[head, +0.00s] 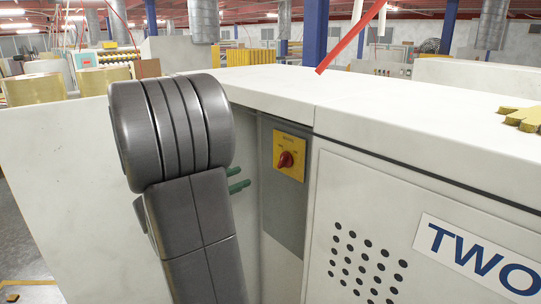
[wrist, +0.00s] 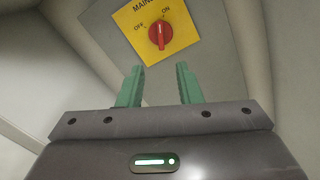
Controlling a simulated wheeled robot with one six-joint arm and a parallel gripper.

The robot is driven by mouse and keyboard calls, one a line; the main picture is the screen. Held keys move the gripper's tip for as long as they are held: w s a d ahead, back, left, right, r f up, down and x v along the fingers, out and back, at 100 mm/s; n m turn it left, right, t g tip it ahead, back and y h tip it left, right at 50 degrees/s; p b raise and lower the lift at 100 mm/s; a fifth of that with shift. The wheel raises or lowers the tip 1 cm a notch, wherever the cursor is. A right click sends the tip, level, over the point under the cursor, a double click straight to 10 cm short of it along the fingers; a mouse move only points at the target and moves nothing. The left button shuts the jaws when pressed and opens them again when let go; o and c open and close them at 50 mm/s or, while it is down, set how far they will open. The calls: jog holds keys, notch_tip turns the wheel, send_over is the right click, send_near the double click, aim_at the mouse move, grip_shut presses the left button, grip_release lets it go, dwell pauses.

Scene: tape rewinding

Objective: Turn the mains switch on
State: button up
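The mains switch is a red rotary knob (head: 286,160) on a yellow plate (head: 291,143), set on a grey panel in a recess of the white machine. In the wrist view the knob (wrist: 160,34) is at the top centre, with OFF to its left and ON to its upper right. Its grip ridge looks roughly upright; which mark it points at I cannot tell for sure. My gripper (head: 238,180) has green fingers, left of the knob in the head view. In the wrist view my gripper (wrist: 159,86) is open and empty, its fingertips below the knob and apart from it.
The recess has a white wall (head: 100,150) on the left, partly hidden by my arm. On the right a white cabinet (head: 420,200) has round vent holes and a sign reading TWO. A white top (head: 290,85) overhangs the switch panel.

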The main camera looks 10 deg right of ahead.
aim_at(280, 162)
jog(key=p+x, duration=0.3)
jog(key=x, duration=1)
jog(key=shift+w+d, duration=0.1)
jog(key=shift+d, duration=0.3)
grip_shut()
